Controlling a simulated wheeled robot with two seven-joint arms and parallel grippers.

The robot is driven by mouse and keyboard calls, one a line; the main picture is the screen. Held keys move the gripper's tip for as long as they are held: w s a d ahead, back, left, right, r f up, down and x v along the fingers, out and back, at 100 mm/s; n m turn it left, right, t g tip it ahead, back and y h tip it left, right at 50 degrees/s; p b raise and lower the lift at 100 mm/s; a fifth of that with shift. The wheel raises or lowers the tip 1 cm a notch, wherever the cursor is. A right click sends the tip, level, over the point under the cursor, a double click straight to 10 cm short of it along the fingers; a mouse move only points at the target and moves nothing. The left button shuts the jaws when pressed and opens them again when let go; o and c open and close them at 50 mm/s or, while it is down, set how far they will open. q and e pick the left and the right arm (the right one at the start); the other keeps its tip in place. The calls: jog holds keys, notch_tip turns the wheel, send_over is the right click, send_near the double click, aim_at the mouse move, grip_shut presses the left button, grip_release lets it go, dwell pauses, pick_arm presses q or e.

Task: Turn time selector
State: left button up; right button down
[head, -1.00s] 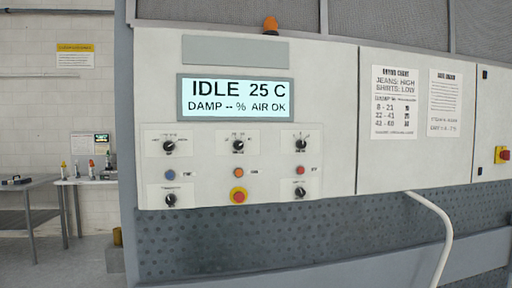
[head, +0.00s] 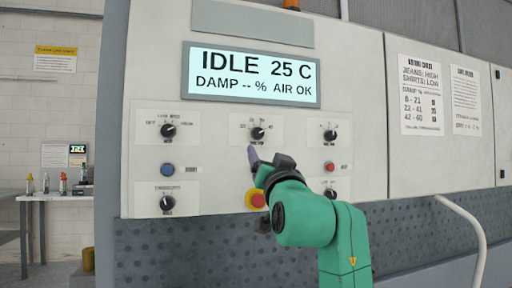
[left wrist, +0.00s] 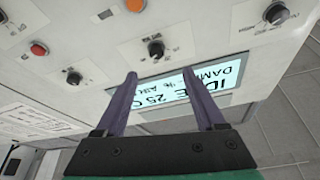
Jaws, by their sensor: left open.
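The control panel (head: 215,165) carries several black knobs. The upper middle knob (head: 258,134) sits below the display, with small labels around it too blurred to read surely; it also shows in the left wrist view (left wrist: 156,49). My left gripper (head: 252,156) is open and empty, its purple fingers pointing at the panel just below this knob. In the left wrist view the knob lies ahead, roughly between the two fingertips (left wrist: 161,76), and appears apart from them. My right gripper is not in view.
An upper left knob (head: 168,131) and an upper right knob (head: 330,135) flank the middle one. A blue button (head: 167,169), a red button (head: 329,167) and a red-and-yellow stop button (head: 256,200) are near. The display (head: 250,75) reads IDLE 25 C.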

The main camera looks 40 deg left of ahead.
aim_at(259, 135)
pick_arm(q)
jog(key=p+x, duration=0.3)
jog(key=x, duration=0.1)
jog(key=p+x, duration=0.3)
jog(key=x, duration=0.1)
jog(key=r+p+x, duration=0.1)
jog(key=p+x, duration=0.2)
jog(key=x, duration=0.1)
jog(key=shift+w+d+r, duration=0.1)
jog(key=shift+w+r, duration=0.1)
jog(key=shift+w, duration=0.2)
jog(key=shift+w+a, duration=0.25)
jog(key=shift+w, duration=0.25)
jog(key=shift+f, duration=0.1)
jog(key=shift+a, duration=0.1)
grip_shut()
